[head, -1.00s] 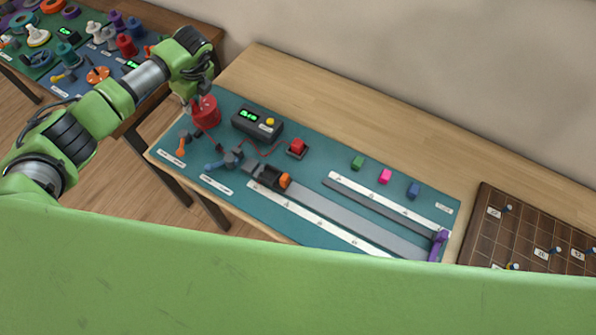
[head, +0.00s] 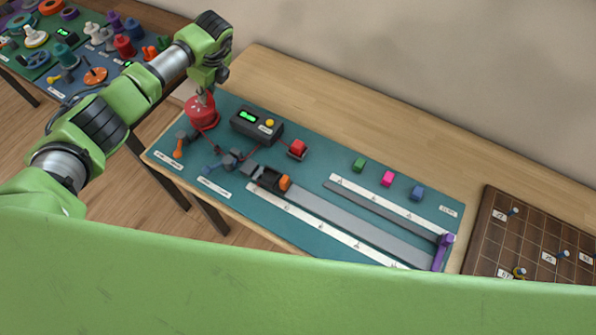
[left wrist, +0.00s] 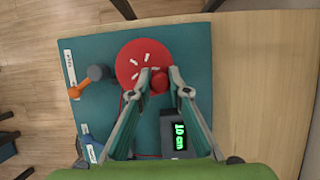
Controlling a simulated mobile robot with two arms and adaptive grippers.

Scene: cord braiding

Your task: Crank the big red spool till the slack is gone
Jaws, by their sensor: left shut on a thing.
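The big red spool (head: 201,113) stands at the back left of the teal mat; it also shows in the left wrist view (left wrist: 127,68), with white marks on its top. My left gripper (head: 205,93) is over the spool. In the left wrist view its fingers (left wrist: 160,83) are closed around a small red crank knob (left wrist: 160,81) near the spool's right rim. A thin red cord (head: 264,150) runs over the mat. A dark box with a green display (head: 257,124) stands beside the spool; the display (left wrist: 180,136) seems to read 10 cm. My right gripper is not in view.
An orange-handled lever (head: 179,150) and a blue-handled part (head: 215,167) sit near the spool. A long grey rail (head: 350,222) crosses the mat to a purple post (head: 443,248). Small green, pink and blue blocks stand at the back. Bare wood (head: 330,127) lies behind the mat.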

